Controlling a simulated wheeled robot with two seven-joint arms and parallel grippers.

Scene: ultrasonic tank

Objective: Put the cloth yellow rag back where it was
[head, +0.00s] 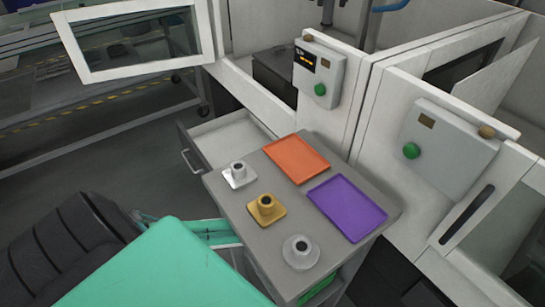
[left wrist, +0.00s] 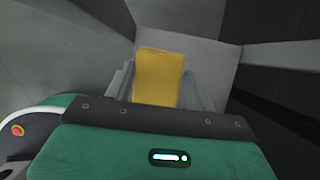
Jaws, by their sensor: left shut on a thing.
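The yellow rag (left wrist: 160,72) shows in the left wrist view as an upright yellow block shape. My left gripper (left wrist: 160,85) is shut on it, with a grey finger on either side. Grey surfaces surround the rag in that view; whether it touches any of them I cannot tell. In the head view my green left arm fills the bottom, in front of the cart, and the rag and the fingertips are hidden. My right gripper is in neither view.
A grey cart (head: 243,205) bears an orange tray (head: 297,158), a purple tray (head: 347,207), and white (head: 239,176), gold (head: 265,207) and grey (head: 300,251) cup-like pieces on bases. Its drawer (head: 228,140) is open. White cabinets with control boxes (head: 320,70) stand behind.

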